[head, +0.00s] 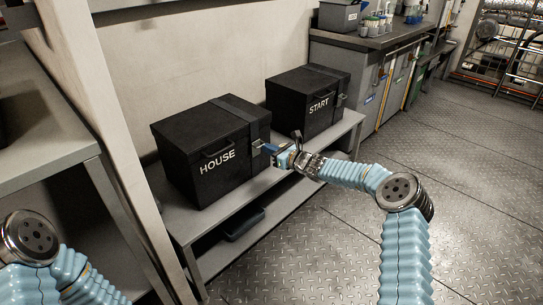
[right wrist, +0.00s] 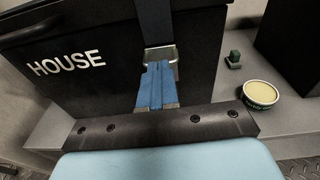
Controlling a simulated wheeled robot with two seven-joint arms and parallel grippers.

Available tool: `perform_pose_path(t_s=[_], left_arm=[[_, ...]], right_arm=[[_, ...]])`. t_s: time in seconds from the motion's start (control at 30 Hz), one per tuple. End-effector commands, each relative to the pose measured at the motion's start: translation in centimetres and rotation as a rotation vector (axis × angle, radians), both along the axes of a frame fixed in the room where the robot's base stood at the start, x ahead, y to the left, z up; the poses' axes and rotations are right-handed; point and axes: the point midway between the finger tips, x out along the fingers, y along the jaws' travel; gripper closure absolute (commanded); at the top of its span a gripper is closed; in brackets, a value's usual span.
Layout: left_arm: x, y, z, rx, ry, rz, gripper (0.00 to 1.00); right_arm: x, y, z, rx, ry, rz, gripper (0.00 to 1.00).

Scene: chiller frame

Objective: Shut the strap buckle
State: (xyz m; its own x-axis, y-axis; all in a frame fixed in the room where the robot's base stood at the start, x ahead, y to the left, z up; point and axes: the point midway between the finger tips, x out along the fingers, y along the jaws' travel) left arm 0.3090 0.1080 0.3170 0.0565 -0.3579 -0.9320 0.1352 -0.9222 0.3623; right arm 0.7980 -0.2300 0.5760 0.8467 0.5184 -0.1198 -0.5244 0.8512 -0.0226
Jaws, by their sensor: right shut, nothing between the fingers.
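A black case marked HOUSE (head: 210,150) stands on the grey bench, with a strap (head: 236,107) over its lid. The strap also shows in the right wrist view (right wrist: 154,22), running down to a metal buckle (right wrist: 161,54) on the case's side. The buckle shows small in the head view (head: 257,146). My right gripper (head: 270,148) is shut and empty, its blue fingertips (right wrist: 158,72) at the buckle and covering its lower part. I cannot tell whether they touch it, or whether the buckle is closed. My left arm shows at lower left; its gripper is out of view.
A second black case marked START (head: 309,97) stands farther along the bench (head: 285,178). A round tin with pale contents (right wrist: 260,94) and a small dark green block (right wrist: 234,59) sit beside the HOUSE case. A dark object (head: 241,223) lies on the lower shelf. The floor at right is clear.

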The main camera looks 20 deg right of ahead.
Motion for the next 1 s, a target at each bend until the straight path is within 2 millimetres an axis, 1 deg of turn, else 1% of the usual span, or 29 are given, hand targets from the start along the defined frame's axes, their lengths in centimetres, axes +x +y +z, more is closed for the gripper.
perform_pose_path(t_s=[0.3,1.0], left_arm=[[0.0,0.0,-0.2,0.0,0.0,0.001,0.62],[0.0,0.0,-0.1,0.0,0.0,0.0,0.62]], right_arm=[[0.6,0.3,0.8,0.0,-0.001,0.0,1.0],[0.6,0.3,1.2,0.001,-0.002,0.0,1.0]])
